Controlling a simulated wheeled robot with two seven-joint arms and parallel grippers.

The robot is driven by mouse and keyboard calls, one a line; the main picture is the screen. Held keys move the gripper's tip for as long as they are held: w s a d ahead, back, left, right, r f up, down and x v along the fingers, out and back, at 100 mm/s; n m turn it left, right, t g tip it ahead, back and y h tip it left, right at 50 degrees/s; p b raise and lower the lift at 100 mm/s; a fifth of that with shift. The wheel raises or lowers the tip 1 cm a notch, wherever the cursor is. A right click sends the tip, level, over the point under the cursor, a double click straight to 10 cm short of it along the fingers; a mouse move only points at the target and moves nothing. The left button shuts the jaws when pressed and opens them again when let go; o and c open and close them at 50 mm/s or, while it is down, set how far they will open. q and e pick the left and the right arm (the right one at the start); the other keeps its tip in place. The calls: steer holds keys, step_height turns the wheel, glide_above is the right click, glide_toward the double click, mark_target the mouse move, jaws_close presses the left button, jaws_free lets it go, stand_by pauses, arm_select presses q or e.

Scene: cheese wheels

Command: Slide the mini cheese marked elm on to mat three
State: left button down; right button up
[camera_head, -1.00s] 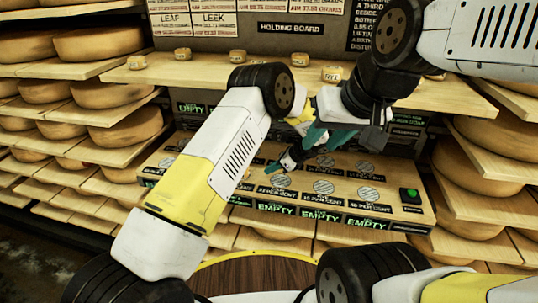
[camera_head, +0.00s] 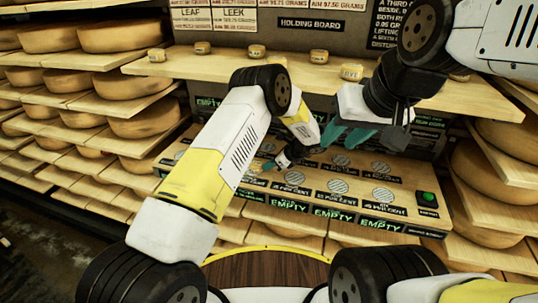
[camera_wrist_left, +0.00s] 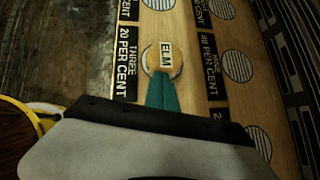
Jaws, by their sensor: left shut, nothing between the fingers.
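The mini cheese marked elm (camera_wrist_left: 151,60) shows in the left wrist view as a small tan round with a white ELM label. It sits over a round pale mat beside the plate reading three, 20 per cent (camera_wrist_left: 128,62); a strip of mat shows at its left. My left gripper (camera_wrist_left: 163,82) is shut, its teal fingertips right at the cheese's near edge; whether they touch it I cannot tell. In the head view my left gripper (camera_head: 268,165) is low over the board's left part, and the elm cheese is not clear there. My right gripper (camera_head: 347,135) hangs open and empty above the board.
The sloping wooden board (camera_head: 240,187) holds several round mats and black label plates, with a green button (camera_head: 427,197) at its right. A shelf above carries several mini cheeses, one (camera_head: 319,56) near the middle. Racks of big cheese wheels (camera_head: 122,67) flank it.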

arm_select(q)
steer(key=shift+w+a, duration=0.25)
steer(key=shift+a, duration=0.2)
steer(key=shift+w+a, duration=0.2)
steer(key=shift+a, duration=0.25)
